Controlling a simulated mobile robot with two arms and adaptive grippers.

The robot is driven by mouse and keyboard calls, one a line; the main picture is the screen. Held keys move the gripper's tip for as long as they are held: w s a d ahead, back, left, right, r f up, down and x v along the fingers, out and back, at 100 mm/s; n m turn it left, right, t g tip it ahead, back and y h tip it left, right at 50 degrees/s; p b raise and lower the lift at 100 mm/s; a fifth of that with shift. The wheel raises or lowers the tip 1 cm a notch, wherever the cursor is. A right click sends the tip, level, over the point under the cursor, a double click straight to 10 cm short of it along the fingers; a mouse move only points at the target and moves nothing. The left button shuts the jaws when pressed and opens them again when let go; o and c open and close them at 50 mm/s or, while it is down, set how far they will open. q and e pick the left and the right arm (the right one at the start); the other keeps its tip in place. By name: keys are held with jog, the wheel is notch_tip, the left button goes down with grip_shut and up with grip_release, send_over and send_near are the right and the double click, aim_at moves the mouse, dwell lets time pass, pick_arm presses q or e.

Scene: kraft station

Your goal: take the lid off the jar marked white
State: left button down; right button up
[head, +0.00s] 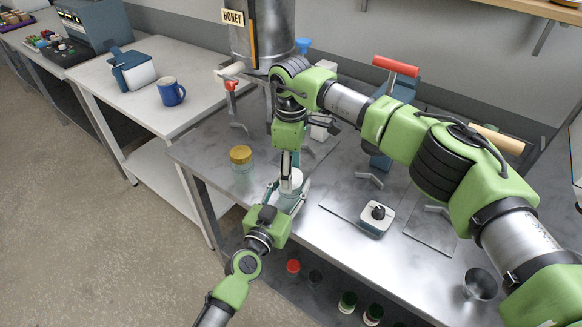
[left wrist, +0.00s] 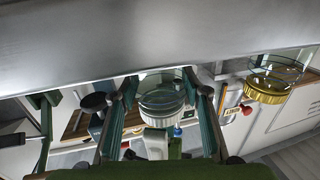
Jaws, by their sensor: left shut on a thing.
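A glass jar with a white lid (head: 291,184) stands at the front left of the steel table, and no writing on it can be read. My left gripper (head: 286,194) is shut around this jar, one finger on each side. In the left wrist view the picture is upside down, and the clear glass jar (left wrist: 163,86) sits between both fingers with its white lid still in place. My right gripper (head: 290,163) points down from above, with its fingertips close over the lid. Whether they touch or grip the lid cannot be seen.
A jar with a gold lid (head: 241,155) stands just left of the held jar. A large honey tank (head: 270,45) is behind. A white block with a black knob (head: 377,215) is to the right. The table's front edge is close; several small jars sit on the shelf below.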

jog(key=c, duration=1.2)
jog(key=shift+o, duration=0.2)
jog(key=n, duration=1)
jog(key=shift+n, duration=0.3)
jog(key=n, duration=0.3)
jog(key=shift+n, duration=0.3)
jog(key=n, duration=0.3)
jog(key=shift+n, duration=0.4)
jog(key=n, duration=0.3)
jog(key=shift+r+n, duration=0.1)
jog(key=shift+n, duration=0.2)
jog(key=n, duration=0.3)
jog(key=shift+n, duration=0.3)
jog(key=n, duration=0.3)
jog(key=shift+n, duration=0.4)
jog(key=n, duration=1.2)
jog(key=shift+n, duration=0.3)
jog(key=n, duration=0.5)
jog(key=shift+n, duration=0.3)
jog(key=n, duration=0.7)
